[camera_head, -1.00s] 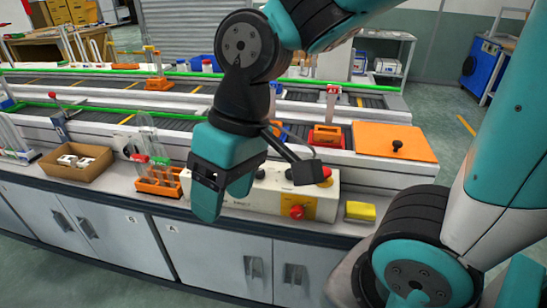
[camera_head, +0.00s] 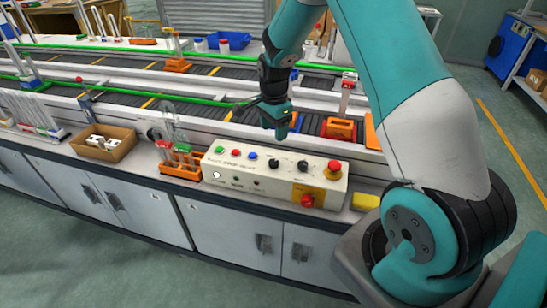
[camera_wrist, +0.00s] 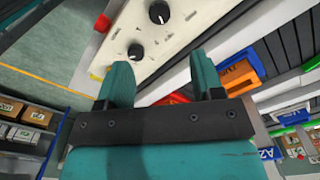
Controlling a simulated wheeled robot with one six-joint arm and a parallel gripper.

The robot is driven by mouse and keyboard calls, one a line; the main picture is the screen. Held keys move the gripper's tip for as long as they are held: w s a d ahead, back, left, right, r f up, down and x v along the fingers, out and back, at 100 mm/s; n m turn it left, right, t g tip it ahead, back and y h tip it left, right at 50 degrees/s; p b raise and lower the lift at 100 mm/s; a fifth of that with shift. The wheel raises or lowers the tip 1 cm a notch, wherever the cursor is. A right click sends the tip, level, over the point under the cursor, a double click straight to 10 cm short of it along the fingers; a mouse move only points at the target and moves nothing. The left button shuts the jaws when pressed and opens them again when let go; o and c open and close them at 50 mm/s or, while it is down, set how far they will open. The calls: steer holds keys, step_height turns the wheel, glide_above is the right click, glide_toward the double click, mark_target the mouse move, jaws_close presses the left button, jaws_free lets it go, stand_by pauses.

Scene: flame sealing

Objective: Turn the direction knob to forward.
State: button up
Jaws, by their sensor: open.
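The cream control box (camera_head: 232,182) stands on the bench front, with two black knobs, the left one (camera_head: 274,162) and the right one (camera_head: 302,165), on its top. Both black knobs also show in the wrist view, one at the top (camera_wrist: 159,12) and one lower (camera_wrist: 135,51), each with a pale pointer mark. Which one sets direction I cannot read. My gripper (camera_head: 281,132) hangs above and behind the box, apart from the knobs. In the wrist view its two fingers (camera_wrist: 160,64) are spread and empty.
A red mushroom button (camera_head: 333,168) and a red front switch (camera_head: 307,201) sit at the box's right end. A yellow block (camera_head: 365,202) lies to the right, an orange tube rack (camera_head: 180,164) to the left. The conveyor (camera_head: 235,131) runs behind.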

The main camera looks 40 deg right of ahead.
mark_target(274, 161)
step_height(274, 161, down, 12)
steer(key=shift+f+p, duration=0.15)
steer(key=shift+p, duration=1)
steer(key=shift+c, duration=0.2)
steer(key=c, duration=0.9)
